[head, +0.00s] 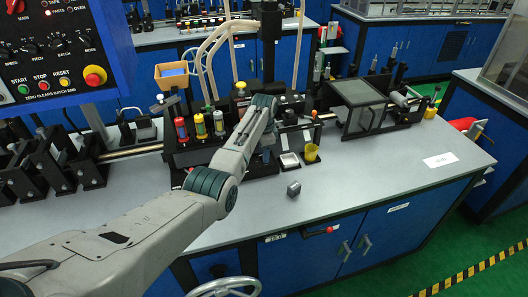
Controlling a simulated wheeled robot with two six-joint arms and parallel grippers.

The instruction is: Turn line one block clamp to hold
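My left arm reaches from the lower left over the bench, and its wrist end is at the black machine block in the middle. My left gripper (268,152) points away from me there, mostly hidden behind its own wrist; I cannot see whether its fingers are apart or touch anything. My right gripper is not in view.
A small grey metal block (293,189) lies on the grey bench top (365,185). A clear-covered box (362,105) is farther right. A control panel (52,50) hangs at upper left. The bench's right front is clear.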

